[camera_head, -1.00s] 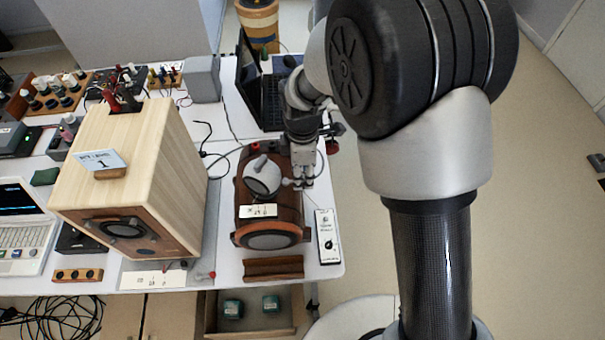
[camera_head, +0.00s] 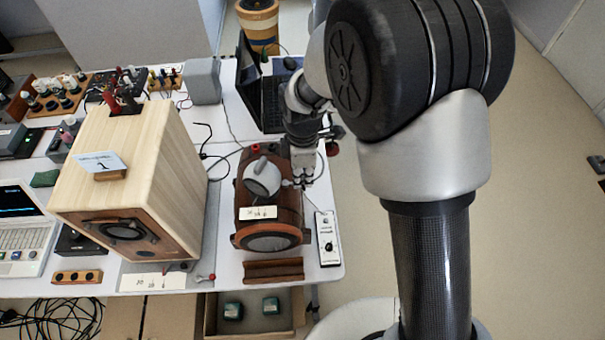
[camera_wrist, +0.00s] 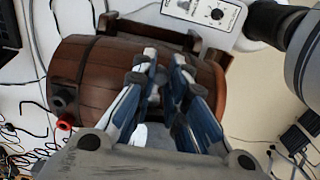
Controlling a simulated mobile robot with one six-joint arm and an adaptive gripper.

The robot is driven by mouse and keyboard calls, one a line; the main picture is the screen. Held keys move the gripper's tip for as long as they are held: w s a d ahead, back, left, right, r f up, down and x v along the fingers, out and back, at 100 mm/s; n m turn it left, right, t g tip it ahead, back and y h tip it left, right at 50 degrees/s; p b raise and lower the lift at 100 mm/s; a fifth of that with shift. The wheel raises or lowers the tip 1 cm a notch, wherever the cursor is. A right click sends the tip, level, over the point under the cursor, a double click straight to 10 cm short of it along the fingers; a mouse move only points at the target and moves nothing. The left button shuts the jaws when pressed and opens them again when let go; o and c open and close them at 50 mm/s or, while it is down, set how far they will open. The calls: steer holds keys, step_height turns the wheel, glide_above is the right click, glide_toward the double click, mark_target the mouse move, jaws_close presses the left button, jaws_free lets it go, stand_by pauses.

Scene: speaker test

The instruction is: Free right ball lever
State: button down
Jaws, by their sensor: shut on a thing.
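A brown wooden barrel-shaped body (camera_head: 281,226) lies on the white table, with a dark round front and a white label. My gripper (camera_head: 303,182) is at the right side of the ball, over the barrel's right edge. In the wrist view, the blue-and-grey fingers of my gripper (camera_wrist: 163,65) are close together over the barrel (camera_wrist: 105,78). They are shut on a small dark part between them, which seems to be the right ball lever. Fingers hide most of the lever, so its exact position cannot be told.
A large wooden speaker box (camera_head: 140,170) stands to the left. A white control box with a knob (camera_head: 327,238) lies right of the barrel. A brown grooved block (camera_head: 273,270) lies in front. A laptop (camera_head: 270,100) is behind. Open floor lies right of the table.

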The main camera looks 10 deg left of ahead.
steer(key=shift+s, duration=0.1)
steer(key=s+m, duration=0.1)
steer(key=m, duration=0.2)
steer(key=s+m+p, duration=0.1)
steer(key=m, duration=0.2)
steer(key=s+m, duration=0.1)
steer(key=m, duration=0.2)
steer(key=shift+s+a, duration=0.15)
steer(key=shift+a, duration=0.1)
steer(key=shift+s+a+m+p, duration=0.2)
steer(key=shift+m, duration=0.6)
steer(key=shift+s+a+m+p, duration=0.15)
steer(key=shift+s+m, duration=0.05)
steer(key=shift+m, duration=0.6)
steer(key=c, duration=1.6)
jaws_free()
steer(key=shift+o, duration=0.2)
